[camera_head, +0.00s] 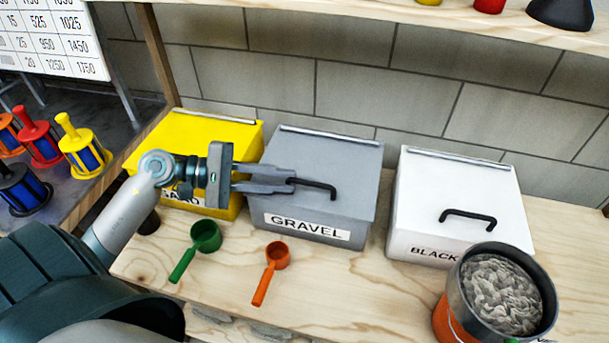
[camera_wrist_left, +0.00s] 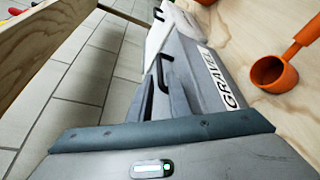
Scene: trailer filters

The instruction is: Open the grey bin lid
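The grey bin (camera_head: 305,235), labelled GRAVEL, stands in the middle of the wooden bench. Its lid (camera_head: 345,163) lies flat and closed, with a black bar handle (camera_head: 318,188) near its front. My left gripper (camera_head: 290,180) comes in from the left, low over the lid, with its fingertips at the left end of the handle. Whether the fingers press on the handle is not clear. In the left wrist view, the handle (camera_wrist_left: 163,74) lies just ahead of the gripper, beside the GRAVEL label. My right gripper does not show.
A yellow bin (camera_head: 215,128) stands left, partly behind my left arm, and a white bin (camera_head: 460,190) right. A green scoop (camera_head: 205,237) and an orange scoop (camera_head: 277,256) lie in front. A bucket of grey material (camera_head: 500,295) stands front right. A block wall is behind.

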